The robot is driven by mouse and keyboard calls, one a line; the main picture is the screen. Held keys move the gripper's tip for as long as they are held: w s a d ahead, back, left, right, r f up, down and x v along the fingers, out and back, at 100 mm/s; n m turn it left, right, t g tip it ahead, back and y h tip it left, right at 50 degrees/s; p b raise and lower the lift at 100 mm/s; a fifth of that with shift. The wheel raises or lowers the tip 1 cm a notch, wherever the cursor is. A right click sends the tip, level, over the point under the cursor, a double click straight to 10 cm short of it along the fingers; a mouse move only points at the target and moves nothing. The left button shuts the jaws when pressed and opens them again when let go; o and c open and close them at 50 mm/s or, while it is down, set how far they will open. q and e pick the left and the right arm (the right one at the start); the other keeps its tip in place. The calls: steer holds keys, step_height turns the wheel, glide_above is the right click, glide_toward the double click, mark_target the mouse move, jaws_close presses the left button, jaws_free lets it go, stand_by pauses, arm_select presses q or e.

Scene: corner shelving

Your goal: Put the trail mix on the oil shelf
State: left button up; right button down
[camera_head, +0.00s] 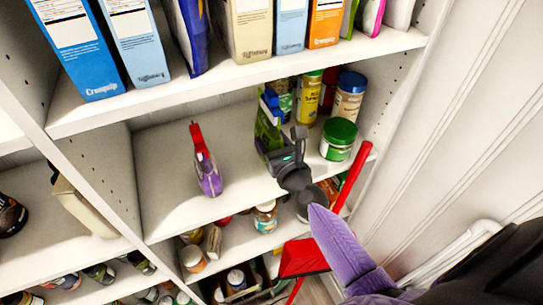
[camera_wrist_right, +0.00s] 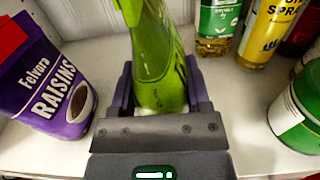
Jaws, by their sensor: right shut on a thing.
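A green pouch, which I take to be the trail mix (camera_head: 264,130), is between the fingers of my right gripper (camera_head: 281,140) over the middle shelf (camera_head: 160,175). In the right wrist view the green pouch (camera_wrist_right: 155,60) stands roughly upright between the two dark fingers of the right gripper (camera_wrist_right: 160,88), which is shut on it. I cannot tell whether its bottom touches the shelf. A yellow spray bottle (camera_head: 309,97) and a green-labelled bottle (camera_wrist_right: 218,22) stand behind it on this shelf, which looks like the oil shelf. My left gripper is not in view.
A purple raisins pouch (camera_wrist_right: 52,95) stands to the left, also in the head view (camera_head: 208,174). A green-lidded jar (camera_head: 338,139) and a blue-lidded jar (camera_head: 348,97) stand right. Boxes (camera_head: 250,30) line the shelf above. A red dustpan (camera_head: 303,258) is below. Bare shelf lies between the pouches.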

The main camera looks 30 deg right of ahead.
step_height(320, 180, down, 4)
steer(key=b, duration=0.2)
steer(key=shift+b, duration=0.4)
steer(key=shift+w+f, duration=0.1)
steer(key=shift+w, duration=0.1)
steer(key=shift+c, duration=0.2)
jaws_free()
